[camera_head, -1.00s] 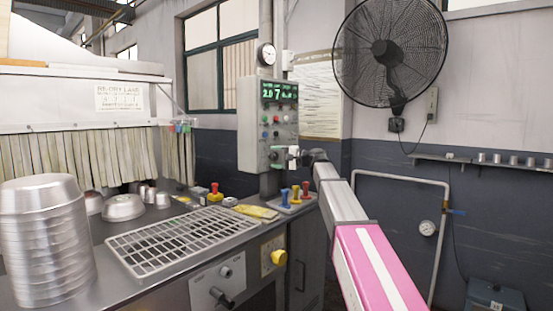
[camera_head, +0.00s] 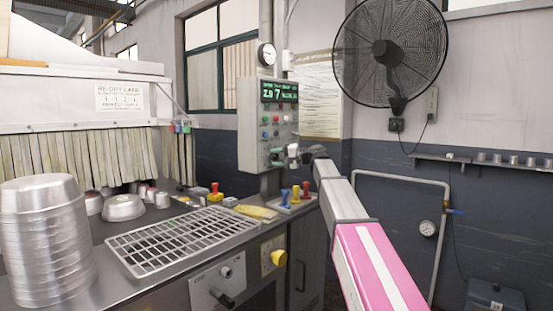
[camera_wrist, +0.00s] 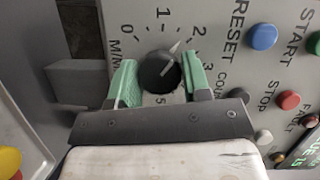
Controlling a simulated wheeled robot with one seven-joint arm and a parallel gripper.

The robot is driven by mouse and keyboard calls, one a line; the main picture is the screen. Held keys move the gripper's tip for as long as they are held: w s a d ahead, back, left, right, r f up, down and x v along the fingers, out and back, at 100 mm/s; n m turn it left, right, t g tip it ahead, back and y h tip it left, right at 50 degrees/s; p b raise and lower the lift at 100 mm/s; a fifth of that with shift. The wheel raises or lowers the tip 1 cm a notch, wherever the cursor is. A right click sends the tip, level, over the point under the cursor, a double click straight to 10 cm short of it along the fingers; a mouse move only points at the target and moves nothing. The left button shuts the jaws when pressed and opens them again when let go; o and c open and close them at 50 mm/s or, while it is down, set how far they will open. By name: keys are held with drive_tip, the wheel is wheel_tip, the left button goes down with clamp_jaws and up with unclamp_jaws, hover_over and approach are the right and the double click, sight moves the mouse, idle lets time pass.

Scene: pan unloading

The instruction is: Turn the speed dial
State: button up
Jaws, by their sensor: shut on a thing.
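The speed dial is a round black knob (camera_wrist: 158,74) on the grey control panel, seen close in the wrist view. Its white pointer line aims up and right, between the printed 1 and 2 and nearer the 2. My gripper (camera_wrist: 160,82) has its two green fingers on either side of the knob, shut on it.
Blue RESET (camera_wrist: 262,37) and red STOP (camera_wrist: 288,100) buttons sit right of the fingers in the wrist view. A lit green display (camera_head: 279,92) tops the box. A bench with a wire rack (camera_head: 180,240) and stacked pans (camera_head: 45,240) stands left.

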drive_tip(key=n+h, duration=0.1)
drive_tip(key=n, duration=0.1)
drive_tip(key=n+h, duration=0.1)
drive_tip(key=n, duration=0.2)
drive_tip(key=shift+t+h, duration=0.3)
idle(0.4)
drive_tip(key=o, duration=0.9)
drive_tip(key=v, duration=1.1)
drive_tip(key=shift+s+a+r, duration=0.1)
